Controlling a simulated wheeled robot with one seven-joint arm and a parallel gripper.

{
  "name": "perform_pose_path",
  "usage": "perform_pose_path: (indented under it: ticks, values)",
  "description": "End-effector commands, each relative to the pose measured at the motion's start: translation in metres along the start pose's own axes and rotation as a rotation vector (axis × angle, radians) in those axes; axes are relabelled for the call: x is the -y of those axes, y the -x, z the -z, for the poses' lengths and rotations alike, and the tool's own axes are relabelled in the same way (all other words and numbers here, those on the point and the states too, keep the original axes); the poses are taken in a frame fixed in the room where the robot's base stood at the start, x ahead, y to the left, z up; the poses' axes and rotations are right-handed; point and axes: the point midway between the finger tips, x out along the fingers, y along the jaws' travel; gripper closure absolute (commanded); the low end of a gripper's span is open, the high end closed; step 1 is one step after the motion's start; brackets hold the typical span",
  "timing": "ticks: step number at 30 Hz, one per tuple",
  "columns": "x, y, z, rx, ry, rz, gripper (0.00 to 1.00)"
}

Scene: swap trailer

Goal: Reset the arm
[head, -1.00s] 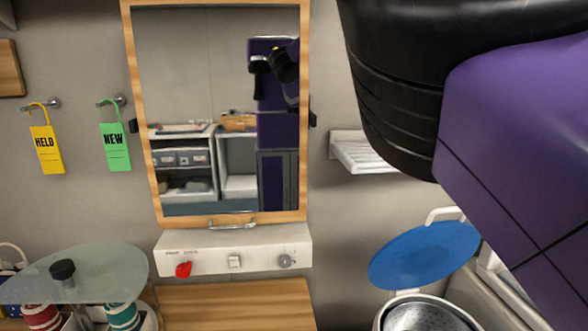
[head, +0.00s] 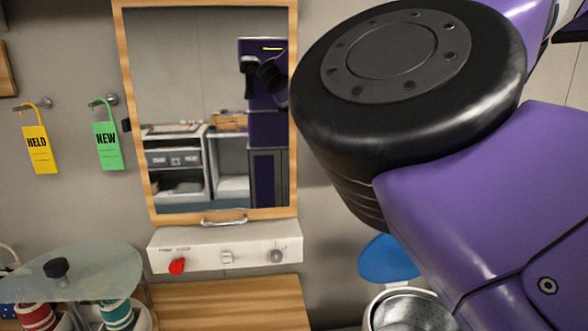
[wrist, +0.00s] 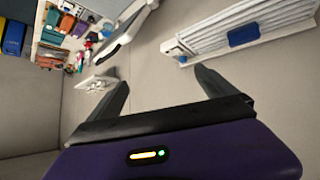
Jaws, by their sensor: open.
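My arm, purple with a thick black joint, fills the right side of the head view and hides the wall shelf and part of the blue lid behind it. In the wrist view my gripper (wrist: 155,82) shows two dark fingers spread wide apart with nothing between them. The fingers point toward a bare grey wall. My gripper itself is not seen directly in the head view.
A mirror (head: 215,110) in a wooden frame hangs above a white switch panel (head: 222,249) with a red knob. HELD (head: 40,150) and NEW (head: 107,146) tags hang on hooks. A glass-topped stand (head: 85,268), blue lid (head: 385,260) and metal pot (head: 408,312) are below. The wrist view shows a slatted white rack (wrist: 245,28).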

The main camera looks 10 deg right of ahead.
Motion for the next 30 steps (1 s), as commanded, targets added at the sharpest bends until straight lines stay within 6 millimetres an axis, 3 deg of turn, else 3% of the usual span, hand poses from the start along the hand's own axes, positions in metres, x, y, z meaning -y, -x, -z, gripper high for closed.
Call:
perform_pose_path:
  ticks: [7,14,23,30]
  values:
    - [-0.019,-0.022,0.019,-0.235,-0.074,-0.229,0.04]
    - [-0.017,-0.028,0.029,-0.516,-0.077,-0.403,0.04]
    - [0.025,-0.029,0.013,-0.852,0.004,-0.467,0.04]
    - [0.075,-0.033,-0.029,-1.069,0.098,-0.399,0.04]
